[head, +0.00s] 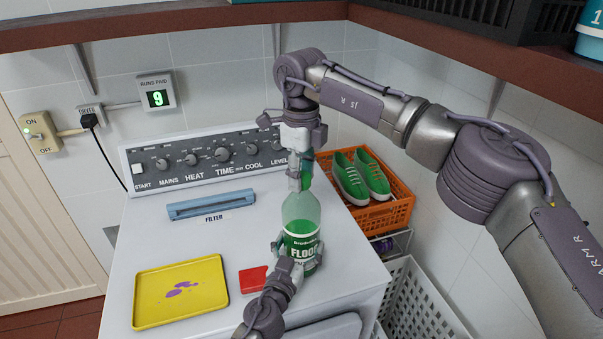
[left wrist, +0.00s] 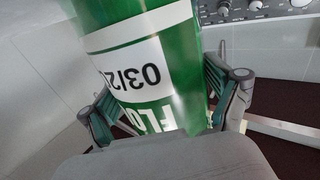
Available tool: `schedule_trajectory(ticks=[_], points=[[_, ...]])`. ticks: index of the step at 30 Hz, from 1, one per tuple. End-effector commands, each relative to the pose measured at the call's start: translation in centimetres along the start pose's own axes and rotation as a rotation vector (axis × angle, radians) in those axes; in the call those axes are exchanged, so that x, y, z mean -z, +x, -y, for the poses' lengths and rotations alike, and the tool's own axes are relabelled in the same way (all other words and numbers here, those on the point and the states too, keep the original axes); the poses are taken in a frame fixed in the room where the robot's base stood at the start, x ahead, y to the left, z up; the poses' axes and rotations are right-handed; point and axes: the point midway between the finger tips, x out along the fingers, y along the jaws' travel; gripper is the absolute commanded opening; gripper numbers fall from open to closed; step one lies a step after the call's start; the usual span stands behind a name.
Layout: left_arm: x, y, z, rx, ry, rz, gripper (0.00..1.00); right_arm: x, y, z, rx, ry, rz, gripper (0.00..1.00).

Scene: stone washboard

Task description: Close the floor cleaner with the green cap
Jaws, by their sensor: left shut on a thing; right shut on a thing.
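The floor cleaner is a clear bottle (head: 300,212) with green liquid and a green label, standing upright on the white machine top in the head view. My left gripper (head: 298,250) is shut around its lower body. In the left wrist view the green bottle (left wrist: 150,60) fills the space between the left fingers (left wrist: 165,105). My right gripper (head: 301,168) points down at the bottle's top and is shut on the green cap (head: 307,160), mostly hidden by the fingers. Whether the cap touches or sits on the bottle's neck cannot be told.
A yellow tray (head: 150,310) with purple stains and a red object (head: 253,280) lie left of the bottle. A blue filter piece (head: 210,205) lies behind them. An orange crate (head: 390,215) with green shoes (head: 350,178) and a white basket (head: 420,310) stand at the right. A shelf (head: 150,25) overhangs.

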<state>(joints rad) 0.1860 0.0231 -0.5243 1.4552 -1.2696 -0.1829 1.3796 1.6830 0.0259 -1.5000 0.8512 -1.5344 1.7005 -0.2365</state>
Motion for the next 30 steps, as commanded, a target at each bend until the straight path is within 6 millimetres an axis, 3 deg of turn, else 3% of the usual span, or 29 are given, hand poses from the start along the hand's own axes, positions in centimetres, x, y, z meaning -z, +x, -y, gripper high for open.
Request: schedule_trajectory(ticks=[3,8,9,12,23,30], points=[[0.0,0.0,-0.1,-0.002,0.002,0.000,0.00,0.0,0.0,0.1,0.002,0.191,0.002,0.00],[0.0,0.0,-0.1,-0.002,0.002,0.000,0.00,0.0,0.0,0.1,0.002,0.189,0.002,0.00],[0.0,0.0,-0.1,-0.002,0.002,0.000,0.00,0.0,0.0,0.1,0.002,0.189,0.003,0.48],[0.0,0.0,-0.1,-0.002,0.002,0.000,0.00,0.0,0.0,0.1,0.001,0.188,0.002,0.65],[0.0,0.0,-0.1,-0.001,0.001,0.001,0.00,0.0,-0.2,0.0,0.001,0.186,0.001,0.67],[0.0,0.0,-0.1,-0.001,0.001,0.001,0.00,-0.1,-3.0,0.0,0.003,0.186,0.003,0.67]])
